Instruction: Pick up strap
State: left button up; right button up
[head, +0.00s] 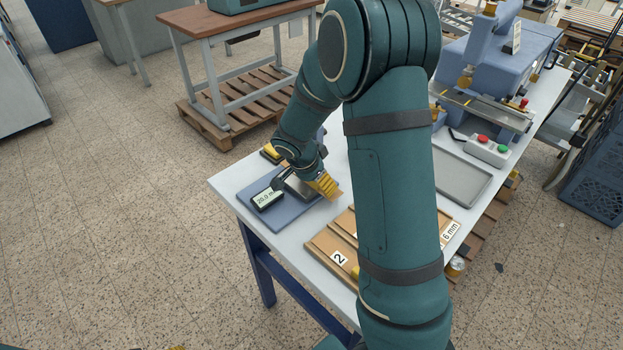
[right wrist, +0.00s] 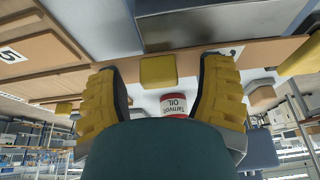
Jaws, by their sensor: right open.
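I cannot make out the strap for certain in either view. My right gripper (head: 322,187) is low over the right side of a blue-grey plate (head: 248,187) in the head view, with its yellow pads beside a gauge with a "20.0" display (head: 267,198). In the right wrist view the yellow fingers of the right gripper (right wrist: 160,92) are spread wide with nothing held between them. My own arm hides the middle of the table.
A wooden tray (head: 322,245) with a "2" label lies right of the plate, partly behind my arm. A grey tray (head: 462,176), a button box (head: 483,150) and a blue press (head: 500,65) are farther right. A red-and-white oil tin (right wrist: 175,105) shows between the fingers.

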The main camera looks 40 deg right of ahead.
jog(key=shift+c, duration=0.2)
grip_shut()
jog(key=shift+r, duration=0.1)
